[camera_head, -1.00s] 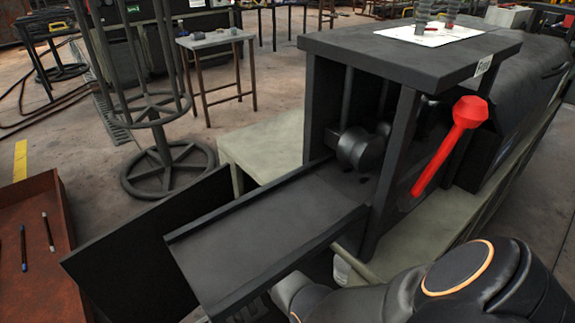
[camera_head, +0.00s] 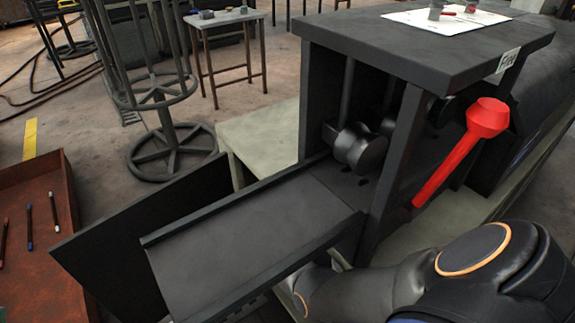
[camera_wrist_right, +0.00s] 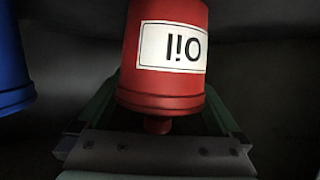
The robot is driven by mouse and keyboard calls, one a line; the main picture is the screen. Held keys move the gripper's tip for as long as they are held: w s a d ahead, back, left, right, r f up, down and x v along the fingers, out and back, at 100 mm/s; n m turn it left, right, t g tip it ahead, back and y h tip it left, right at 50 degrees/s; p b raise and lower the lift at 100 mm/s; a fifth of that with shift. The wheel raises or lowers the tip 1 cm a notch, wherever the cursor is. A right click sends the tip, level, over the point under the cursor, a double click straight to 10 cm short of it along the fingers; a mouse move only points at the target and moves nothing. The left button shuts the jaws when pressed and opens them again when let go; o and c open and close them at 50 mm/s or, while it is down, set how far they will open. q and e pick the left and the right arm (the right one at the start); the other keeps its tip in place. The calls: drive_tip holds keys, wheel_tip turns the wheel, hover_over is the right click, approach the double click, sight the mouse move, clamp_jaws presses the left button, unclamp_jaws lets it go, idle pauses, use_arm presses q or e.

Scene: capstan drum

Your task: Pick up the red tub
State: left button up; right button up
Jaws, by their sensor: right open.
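In the right wrist view the red tub (camera_wrist_right: 168,85) fills the upper middle. It has a white label reading "Oil" that appears upside down. My right gripper (camera_wrist_right: 160,118) is open, with its greenish fingers on either side of the tub's near end. I cannot tell whether the fingers touch it. The tub does not show in the head view, where my right arm reaches in from the lower right and its gripper is hidden. My left gripper is not in view.
A blue object (camera_wrist_right: 12,65) stands left of the tub in the wrist view. In the head view a black machine (camera_head: 420,40) with a chute (camera_head: 250,235) and a red lever (camera_head: 463,150) stands ahead. A rusty tray (camera_head: 40,255) with several pens is at left.

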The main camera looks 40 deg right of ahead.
drive_tip(key=c, duration=1.3)
drive_tip(key=shift+c, duration=0.5)
drive_tip(key=shift+r, duration=0.25)
